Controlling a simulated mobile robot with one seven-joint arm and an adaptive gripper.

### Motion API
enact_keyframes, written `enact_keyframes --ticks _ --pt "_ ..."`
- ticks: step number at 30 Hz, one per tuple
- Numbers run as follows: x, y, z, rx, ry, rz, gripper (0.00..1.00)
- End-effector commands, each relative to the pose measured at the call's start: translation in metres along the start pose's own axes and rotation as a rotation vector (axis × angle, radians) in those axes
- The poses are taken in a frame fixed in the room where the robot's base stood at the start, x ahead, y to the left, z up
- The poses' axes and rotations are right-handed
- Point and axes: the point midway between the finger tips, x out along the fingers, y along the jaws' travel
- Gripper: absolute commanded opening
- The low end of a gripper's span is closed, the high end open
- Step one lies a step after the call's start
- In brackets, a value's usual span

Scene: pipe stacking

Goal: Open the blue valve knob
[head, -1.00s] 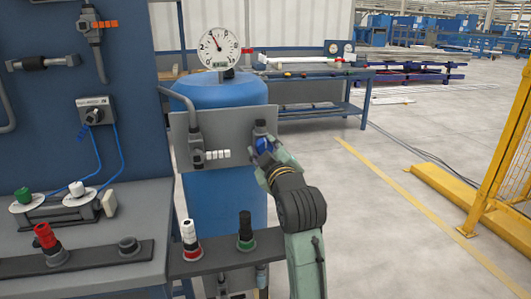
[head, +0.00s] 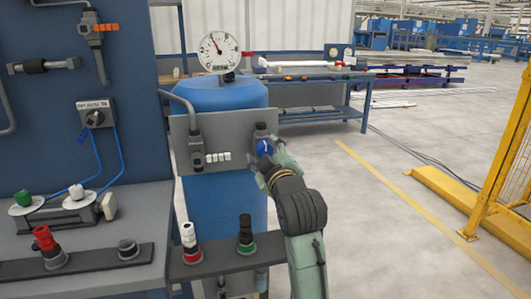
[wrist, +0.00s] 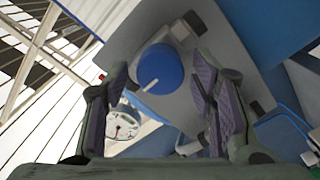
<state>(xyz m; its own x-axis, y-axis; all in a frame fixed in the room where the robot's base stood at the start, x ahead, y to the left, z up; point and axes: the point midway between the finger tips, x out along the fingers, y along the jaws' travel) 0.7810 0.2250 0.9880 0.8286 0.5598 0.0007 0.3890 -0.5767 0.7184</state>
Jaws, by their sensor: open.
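The blue valve knob (head: 264,147) is on the right side of the grey panel on the blue tank. In the wrist view the knob (wrist: 161,68) is a round blue cap with a white pointer line toward the lower left of its face. My gripper (head: 269,163) is at the knob, reaching in from the lower right. In the wrist view my gripper (wrist: 160,80) is open, with one finger on each side of the knob and visible gaps between. In the head view the fingers partly hide the knob.
A round pressure gauge (head: 219,52) stands above the blue tank (head: 222,95). The grey panel (head: 220,133) also carries a dark fitting and white blocks to the left. Below, a shelf (head: 222,262) holds red-and-white and green-and-black fittings. Open floor lies to the right.

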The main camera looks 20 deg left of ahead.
Motion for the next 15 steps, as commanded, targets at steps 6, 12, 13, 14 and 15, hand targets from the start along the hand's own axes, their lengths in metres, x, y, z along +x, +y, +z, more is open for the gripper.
enact_keyframes --ticks 6,12,13,14,15 --pt "0.000 0.000 0.000 0.001 0.000 0.000 0.54" --pt "-0.011 0.000 0.000 0.001 0.001 0.001 0.54" --pt "-0.015 0.000 0.001 0.001 0.000 0.001 0.54" --pt "-0.020 0.000 0.000 0.001 0.000 0.002 0.54" --pt "-0.027 0.000 0.000 0.000 0.000 0.003 0.54"
